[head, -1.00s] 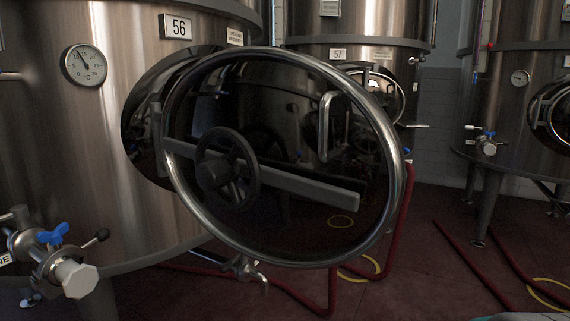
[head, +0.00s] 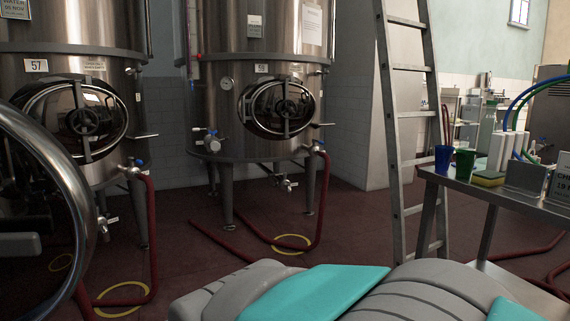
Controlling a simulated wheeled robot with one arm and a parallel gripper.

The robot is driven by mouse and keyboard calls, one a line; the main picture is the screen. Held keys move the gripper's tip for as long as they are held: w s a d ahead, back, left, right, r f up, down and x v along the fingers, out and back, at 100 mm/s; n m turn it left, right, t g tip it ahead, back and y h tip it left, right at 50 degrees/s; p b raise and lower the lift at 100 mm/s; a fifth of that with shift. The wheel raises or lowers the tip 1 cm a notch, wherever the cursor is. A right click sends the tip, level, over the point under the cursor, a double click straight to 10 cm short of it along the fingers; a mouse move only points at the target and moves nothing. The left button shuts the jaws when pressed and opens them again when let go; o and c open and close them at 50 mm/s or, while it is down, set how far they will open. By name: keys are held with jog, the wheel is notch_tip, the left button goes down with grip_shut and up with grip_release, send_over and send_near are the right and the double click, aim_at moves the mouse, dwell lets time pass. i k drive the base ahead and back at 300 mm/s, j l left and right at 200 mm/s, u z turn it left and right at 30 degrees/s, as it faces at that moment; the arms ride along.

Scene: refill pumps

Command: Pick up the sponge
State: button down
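A small sponge (head: 488,179), yellow with a dark green top, lies on the metal table (head: 497,194) at the right of the head view. It sits near the table's front edge, to the right of a green cup (head: 464,163) and to the left of a grey metal plate or holder. My gripper is not in view. Grey and teal parts at the bottom of the view look like my own arm, and they are apart from the sponge.
A blue cup (head: 444,159) stands at the table's left end. White cylinders (head: 503,151) with blue and green hoses stand behind the sponge. A ladder (head: 398,119) rises left of the table. Steel tanks (head: 266,92) and red hoses (head: 316,213) on the floor are to the left.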

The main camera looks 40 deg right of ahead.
aim_at(488, 178)
jog(key=z, duration=2.65)
jog(key=u, duration=3.05)
jog(key=z, duration=3.35)
jog(key=i+j, duration=0.05)
